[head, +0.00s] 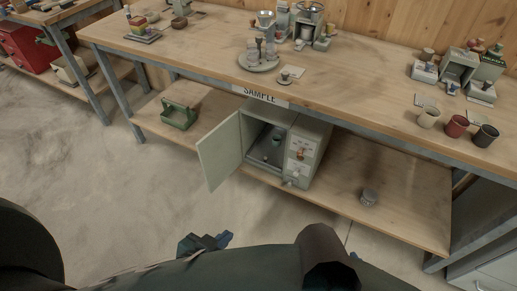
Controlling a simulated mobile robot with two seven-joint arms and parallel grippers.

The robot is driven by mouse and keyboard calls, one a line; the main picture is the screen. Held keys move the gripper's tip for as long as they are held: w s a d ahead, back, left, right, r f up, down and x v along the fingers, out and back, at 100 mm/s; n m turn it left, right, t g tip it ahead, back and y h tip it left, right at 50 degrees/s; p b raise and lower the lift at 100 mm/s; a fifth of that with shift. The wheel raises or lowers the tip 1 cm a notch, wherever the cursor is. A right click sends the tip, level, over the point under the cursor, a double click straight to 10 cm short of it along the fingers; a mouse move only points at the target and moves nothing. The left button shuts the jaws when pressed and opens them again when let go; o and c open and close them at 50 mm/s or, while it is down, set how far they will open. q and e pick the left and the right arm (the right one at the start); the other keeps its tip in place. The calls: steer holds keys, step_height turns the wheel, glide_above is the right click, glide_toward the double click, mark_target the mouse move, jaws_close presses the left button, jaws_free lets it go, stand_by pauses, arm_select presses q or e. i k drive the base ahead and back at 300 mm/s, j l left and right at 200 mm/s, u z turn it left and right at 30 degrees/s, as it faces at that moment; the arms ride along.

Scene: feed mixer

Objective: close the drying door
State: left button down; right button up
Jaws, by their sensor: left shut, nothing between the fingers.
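The drying door (220,154) is a pale green panel on the left side of a small cabinet (309,149) on the bench's lower shelf. It stands wide open, swung out past the shelf's front edge. The cabinet's inside shows, with a small green item (276,140) in it. The front panel right of the opening carries knobs and labels. My left gripper (207,242) is low in the picture, below and apart from the door, over the floor. It is shut and empty, partly hidden behind my arm. My right gripper is not in view.
The bench top (340,90) overhangs the cabinet and carries several cups and devices. The floor (110,190) before the door is clear.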

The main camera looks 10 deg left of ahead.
mark_target(219, 151)
steer(key=j+z, duration=1.05)
steer(key=j, duration=0.25)
steer(key=k+j+z, duration=0.15)
steer(key=j, duration=0.2)
steer(key=k+j+z, duration=0.15)
steer(key=j, duration=0.2)
steer(key=k+j, duration=0.1)
steer(key=j, duration=0.25)
steer(key=k+j, duration=0.1)
steer(key=j, duration=0.25)
steer(key=k+j+z, duration=0.1)
steer(key=j, duration=0.3)
steer(key=k+j, duration=0.15)
steer(key=j, duration=0.2)
steer(key=k+j, duration=0.1)
steer(key=j, duration=0.25)
steer(key=k+j, duration=0.15)
steer(key=j, duration=0.2)
steer(key=j+z, duration=0.3)
steer(key=j, duration=0.15)
steer(key=i+j+z, duration=0.15)
steer(key=i+z, duration=0.35)
